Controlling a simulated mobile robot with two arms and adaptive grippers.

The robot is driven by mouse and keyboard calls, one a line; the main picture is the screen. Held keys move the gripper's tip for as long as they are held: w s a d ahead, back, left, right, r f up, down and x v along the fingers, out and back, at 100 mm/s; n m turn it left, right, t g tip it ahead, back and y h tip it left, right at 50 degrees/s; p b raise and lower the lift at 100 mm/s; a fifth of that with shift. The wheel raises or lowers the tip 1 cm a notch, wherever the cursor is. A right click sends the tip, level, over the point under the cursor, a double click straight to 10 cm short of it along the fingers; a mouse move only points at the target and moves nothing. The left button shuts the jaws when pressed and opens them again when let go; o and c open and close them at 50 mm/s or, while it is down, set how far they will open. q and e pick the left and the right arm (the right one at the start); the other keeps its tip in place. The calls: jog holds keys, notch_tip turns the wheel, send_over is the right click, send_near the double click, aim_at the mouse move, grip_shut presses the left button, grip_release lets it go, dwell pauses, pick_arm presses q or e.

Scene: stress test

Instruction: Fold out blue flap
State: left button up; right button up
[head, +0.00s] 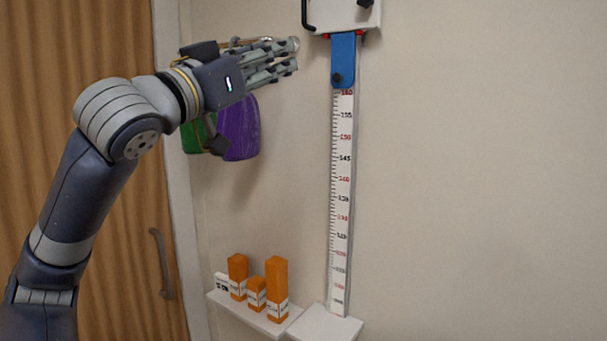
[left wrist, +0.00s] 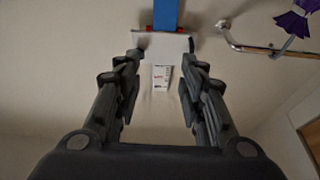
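The blue flap (head: 343,60) hangs flat against the top of a white measuring scale (head: 341,200) on the wall, below a white box (head: 343,14). It has a dark round knob near its lower end. My left gripper (head: 297,55) is just left of the flap, with its fingers pointing right and not touching it. In the left wrist view the left gripper (left wrist: 162,60) is open and empty, its fingers wide apart. The blue flap (left wrist: 165,14) shows beyond the fingertips at the top edge, with red parts beside it. My right gripper is not in view.
Green and purple cloths (head: 240,128) hang behind my left wrist, and a metal rail (left wrist: 255,47) is fixed to the wall. A low shelf (head: 250,312) holds orange boxes (head: 277,285). A wooden door (head: 110,60) stands left. The wall right of the scale is clear.

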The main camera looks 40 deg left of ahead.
pick_arm(q)
jog(key=w+d+f+g, duration=0.1)
jog(key=w+f+g, duration=0.1)
jog(key=w+f, duration=0.3)
jog(key=w+d+f+m+g+h, duration=0.1)
jog(key=w+f, duration=0.3)
jog(key=f, duration=0.9)
jog(key=shift+w+d+f+g, duration=0.15)
jog(key=shift+w+d+g, duration=0.25)
jog(key=shift+d, duration=0.2)
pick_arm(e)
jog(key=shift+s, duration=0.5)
